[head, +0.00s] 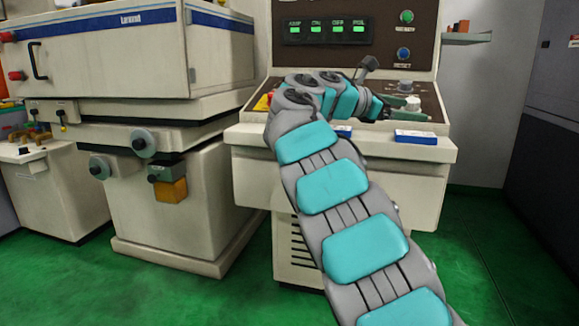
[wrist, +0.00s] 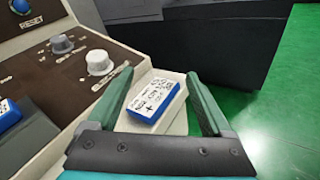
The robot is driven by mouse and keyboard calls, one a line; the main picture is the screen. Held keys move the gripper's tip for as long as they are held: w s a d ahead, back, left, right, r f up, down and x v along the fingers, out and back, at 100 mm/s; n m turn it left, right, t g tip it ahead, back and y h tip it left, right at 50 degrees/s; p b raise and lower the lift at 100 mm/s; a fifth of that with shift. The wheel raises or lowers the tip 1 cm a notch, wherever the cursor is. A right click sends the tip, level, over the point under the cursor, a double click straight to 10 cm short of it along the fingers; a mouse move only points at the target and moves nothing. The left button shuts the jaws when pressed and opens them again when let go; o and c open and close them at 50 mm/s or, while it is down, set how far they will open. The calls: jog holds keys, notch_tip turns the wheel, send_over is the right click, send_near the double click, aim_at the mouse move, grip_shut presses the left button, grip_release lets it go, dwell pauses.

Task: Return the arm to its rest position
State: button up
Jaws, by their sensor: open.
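My arm reaches up from the lower right of the head view to the beige control console (head: 247,135), bent at the top. My gripper (wrist: 157,76) is open, its two green fingers apart with nothing held between them. In the head view the fingers are hard to make out near the console's sloped panel. In the wrist view a blue and white block with black writing (wrist: 156,97) lies on the console ledge, showing between the fingers. It also shows in the head view (head: 415,137).
A second blue block (head: 342,131) lies on the ledge, close beside my arm. Panel knobs (wrist: 100,62) stand near the gripper. A large beige machine (head: 110,60) stands left. A dark cabinet (head: 550,130) stands right. Green floor (head: 480,230) is clear between console and cabinet.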

jog(key=s+d+f+m+g+y, duration=0.2)
jog(key=s+f+m+y, duration=0.25)
jog(key=s+f, duration=0.65)
jog(key=s+d+f+m+g+y, duration=0.25)
jog(key=s+f+m, duration=0.25)
jog(key=s+f, duration=0.6)
jog(key=s+a+f+m+y, duration=0.2)
jog(key=s+a+f, duration=0.3)
jog(key=s, duration=0.4)
jog(key=s+a+f+m+g+y, duration=0.1)
jog(key=s+a+f+m+y, duration=0.2)
jog(key=s+a+f, duration=0.3)
jog(key=s+a+f+m+g+y, duration=0.1)
jog(key=s+a+f+m+y, duration=0.2)
jog(key=s, duration=0.9)
notch_tip(320, 180, down, 4)
jog(key=shift+s+a+r+m, duration=0.3)
jog(key=shift+a+m, duration=0.15)
jog(key=shift+a, duration=0.7)
jog(key=shift+g, duration=0.25)
